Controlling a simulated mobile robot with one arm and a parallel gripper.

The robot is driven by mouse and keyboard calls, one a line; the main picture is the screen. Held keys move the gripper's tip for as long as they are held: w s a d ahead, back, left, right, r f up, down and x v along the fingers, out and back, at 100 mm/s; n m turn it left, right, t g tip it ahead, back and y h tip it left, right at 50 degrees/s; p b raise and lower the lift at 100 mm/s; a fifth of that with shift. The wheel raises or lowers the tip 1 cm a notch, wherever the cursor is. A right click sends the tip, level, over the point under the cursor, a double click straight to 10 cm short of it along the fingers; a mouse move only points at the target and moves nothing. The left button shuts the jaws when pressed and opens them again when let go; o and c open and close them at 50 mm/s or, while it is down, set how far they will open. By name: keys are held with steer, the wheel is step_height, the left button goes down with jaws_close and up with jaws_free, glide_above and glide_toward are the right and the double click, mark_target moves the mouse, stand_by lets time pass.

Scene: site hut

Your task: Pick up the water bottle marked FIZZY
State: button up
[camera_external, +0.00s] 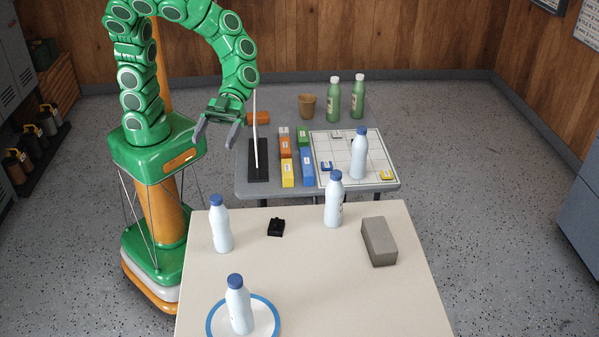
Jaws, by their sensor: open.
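Several white bottles with blue caps are in view. One bottle (221,224) stands at the left of the cream table, one (333,200) at its far edge, and one (239,305) on a blue-rimmed plate (278,323). Another white bottle (359,155) stands on the white grid board on the grey table. Two green bottles, a left one (333,100) and a right one (357,97), stand at the back of the grey table. I cannot read FIZZY on any bottle. My gripper (217,143) is open and empty, above and left of the grey table.
The cream table (310,290) also holds a grey block (379,241) and a small black object (276,228). The grey table (280,112) holds a brown cup (307,105), coloured blocks, a thin upright post (255,140) near my gripper, and the grid board (330,147).

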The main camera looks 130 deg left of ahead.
glide_toward(214, 201)
step_height(214, 201, down, 9)
steer(key=d, duration=0.3)
steer(key=shift+w+a+f+x, duration=0.1)
steer(key=shift+w+x, duration=0.05)
steer(key=shift+x, duration=0.75)
steer(key=shift+w+a+f+x, duration=0.1)
steer(key=shift+w+f+x, duration=0.05)
steer(key=shift+x, duration=0.8)
steer(key=shift+w+a+f+x, duration=0.1)
steer(key=shift+a+x, duration=0.05)
steer(key=shift+x, duration=1.7)
steer(key=shift+w, duration=0.1)
steer(key=shift+c, duration=0.3)
steer(key=c, duration=1.4)
steer(key=shift+o, duration=0.2)
steer(key=shift+r, duration=0.1)
steer(key=shift+r, duration=4.85)
